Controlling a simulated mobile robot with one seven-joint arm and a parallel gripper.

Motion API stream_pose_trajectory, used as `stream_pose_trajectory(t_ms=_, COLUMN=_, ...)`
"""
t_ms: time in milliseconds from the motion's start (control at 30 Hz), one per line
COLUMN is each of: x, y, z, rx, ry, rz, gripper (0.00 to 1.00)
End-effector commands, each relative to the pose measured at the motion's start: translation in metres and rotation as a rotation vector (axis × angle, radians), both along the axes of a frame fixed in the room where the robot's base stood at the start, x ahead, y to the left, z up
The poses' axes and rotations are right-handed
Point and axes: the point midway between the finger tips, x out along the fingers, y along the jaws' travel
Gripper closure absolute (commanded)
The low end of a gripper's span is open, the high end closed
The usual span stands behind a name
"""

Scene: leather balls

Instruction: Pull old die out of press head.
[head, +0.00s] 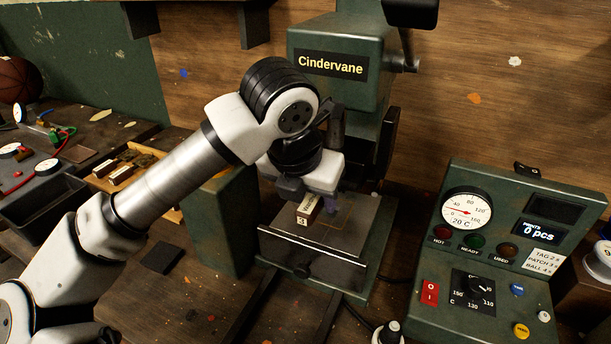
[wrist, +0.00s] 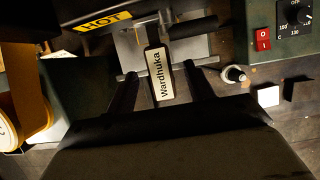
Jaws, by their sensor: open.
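The press (head: 330,60), green and labelled "Cindervane", stands in the middle of the head view. The die (head: 308,207) is a small block with a pale label. In the wrist view the die (wrist: 160,78) reads "Wardhuka" and juts toward me from the press. My gripper (head: 312,196) is at the press in the head view, just over the die's visible end. In the wrist view my open gripper (wrist: 160,80) has one dark finger on each side of the die, with gaps showing. The die's far end and its seat are hidden.
A metal plate (head: 345,222) with a front bar lies below the die. A green control box (head: 460,270) with gauge and knob stands right. A yellow "HOT" sign (wrist: 100,20) shows in the wrist view. A wooden tray (head: 95,180) with small blocks lies left.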

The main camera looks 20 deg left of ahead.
Motion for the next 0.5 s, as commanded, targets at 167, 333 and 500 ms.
stream_pose_trajectory(t_ms=167, x=0.0018, y=-0.0007, z=-0.0048, rx=-0.001, ry=-0.001, rz=-0.001, gripper=0.47)
stream_pose_trajectory(t_ms=333, x=0.0018, y=-0.0006, z=-0.0048, rx=-0.001, ry=-0.001, rz=-0.001, gripper=0.47)
stream_pose_trajectory(t_ms=500, x=0.0018, y=-0.0005, z=-0.0046, rx=-0.001, ry=-0.001, rz=-0.001, gripper=0.67)
